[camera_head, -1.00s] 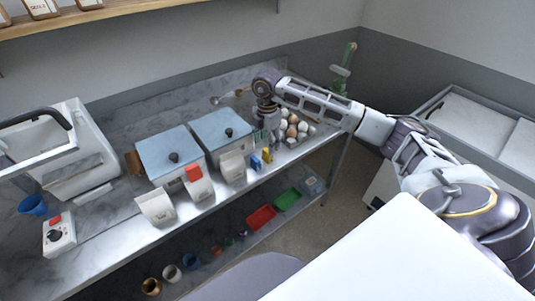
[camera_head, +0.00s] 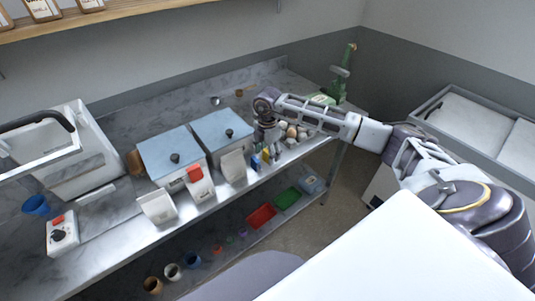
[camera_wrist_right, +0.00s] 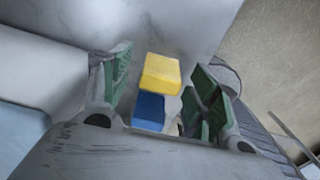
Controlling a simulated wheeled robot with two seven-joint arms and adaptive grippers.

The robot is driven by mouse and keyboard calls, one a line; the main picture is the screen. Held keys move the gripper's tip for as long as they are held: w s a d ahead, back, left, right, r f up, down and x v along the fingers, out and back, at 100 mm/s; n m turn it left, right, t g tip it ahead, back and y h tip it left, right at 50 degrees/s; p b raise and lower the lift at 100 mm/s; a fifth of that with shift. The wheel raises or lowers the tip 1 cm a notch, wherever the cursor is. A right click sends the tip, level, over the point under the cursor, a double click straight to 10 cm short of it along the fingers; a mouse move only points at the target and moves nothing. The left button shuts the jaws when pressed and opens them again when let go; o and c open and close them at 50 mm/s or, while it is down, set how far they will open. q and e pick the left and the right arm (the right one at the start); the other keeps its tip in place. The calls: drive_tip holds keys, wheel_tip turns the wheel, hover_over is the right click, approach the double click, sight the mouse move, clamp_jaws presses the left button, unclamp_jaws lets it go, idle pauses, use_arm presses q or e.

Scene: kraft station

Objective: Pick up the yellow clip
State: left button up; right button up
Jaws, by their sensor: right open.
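The yellow clip (camera_wrist_right: 161,74) shows in the right wrist view as a yellow block between my right gripper's two green-padded fingers, with a gap on both sides. It also shows small in the head view (camera_head: 266,155), below the gripper. A blue block (camera_wrist_right: 149,111) sits right beside it, and it also shows in the head view (camera_head: 255,162). My right gripper (camera_wrist_right: 162,80) is open and empty, pointing down over the clip. In the head view the right gripper (camera_head: 270,139) is partly hidden by its own wrist. My left gripper is not in view.
Two blue-lidded boxes (camera_head: 171,155) stand left of the gripper on the metal counter. White bins (camera_head: 234,166) stand in front of them. Eggs (camera_head: 296,131) lie close on the right, partly behind my arm.

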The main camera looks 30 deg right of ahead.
sight(267, 151)
idle(0.3)
drive_tip(key=c, duration=0.9)
drive_tip(key=shift+r, duration=0.1)
drive_tip(key=shift+r+b, duration=0.65)
drive_tip(key=shift+r, duration=4.25)
